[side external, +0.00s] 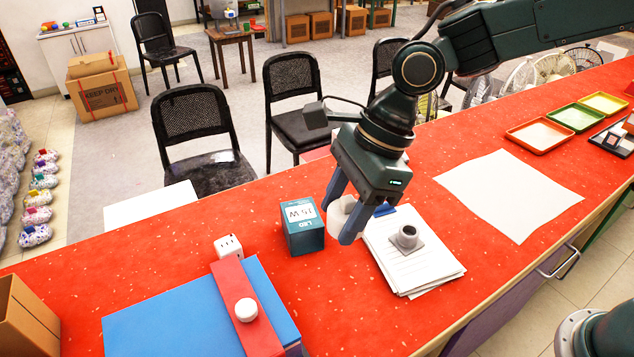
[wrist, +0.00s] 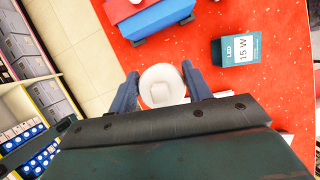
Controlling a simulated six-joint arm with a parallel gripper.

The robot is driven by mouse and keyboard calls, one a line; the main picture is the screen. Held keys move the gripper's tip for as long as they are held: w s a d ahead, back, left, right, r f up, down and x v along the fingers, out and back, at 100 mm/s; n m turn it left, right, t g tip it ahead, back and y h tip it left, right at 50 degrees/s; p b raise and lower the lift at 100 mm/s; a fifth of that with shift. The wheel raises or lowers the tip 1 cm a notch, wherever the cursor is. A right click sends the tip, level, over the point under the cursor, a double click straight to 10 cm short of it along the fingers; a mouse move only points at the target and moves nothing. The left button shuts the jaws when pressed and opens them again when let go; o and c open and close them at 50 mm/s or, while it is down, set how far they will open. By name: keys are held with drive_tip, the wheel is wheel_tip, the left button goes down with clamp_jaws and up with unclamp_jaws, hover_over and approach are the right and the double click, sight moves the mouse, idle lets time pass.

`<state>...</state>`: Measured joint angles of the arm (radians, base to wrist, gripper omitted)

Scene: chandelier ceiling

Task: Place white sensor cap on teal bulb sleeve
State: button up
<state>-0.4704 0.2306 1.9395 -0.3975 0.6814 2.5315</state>
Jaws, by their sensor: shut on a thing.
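My gripper (side external: 343,214) is shut on the white sensor cap (side external: 339,211), a round white piece held between its two blue fingers. In the wrist view the cap (wrist: 162,82) shows as a white disc with a squarish inner face, between the fingertips (wrist: 160,74). The teal bulb sleeve (side external: 303,229) is a box marked LED 15 W, standing on the red counter just left of the gripper. It also shows in the wrist view (wrist: 236,51), to the right of and apart from the cap. The gripper's fingers partly hide the cap.
A paper stack (side external: 425,262) with a grey round piece (side external: 407,237) lies right of the gripper. A blue box with a red strip (side external: 231,277) carries a white puck (side external: 246,310) at front left. A white socket block (side external: 228,246) stands nearby. A white sheet (side external: 510,195) lies right.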

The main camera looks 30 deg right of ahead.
drive_tip(key=w+a+r, duration=0.2)
drive_tip(key=w+r, duration=0.2)
drive_tip(key=w, duration=0.5)
drive_tip(key=r+n, duration=0.2)
hover_over(292, 217)
drive_tip(key=s, duration=0.1)
drive_tip(key=shift+w+d+f+g, duration=0.2)
drive_tip(key=shift+w+d+g, duration=0.2)
drive_tip(key=shift+d, duration=0.3)
drive_tip(key=shift+f, duration=0.15)
wheel_tip(292, 217, down, 15)
drive_tip(key=shift+f, duration=0.2)
drive_tip(key=shift+f, duration=2.1)
drive_tip(key=shift+f, duration=0.15)
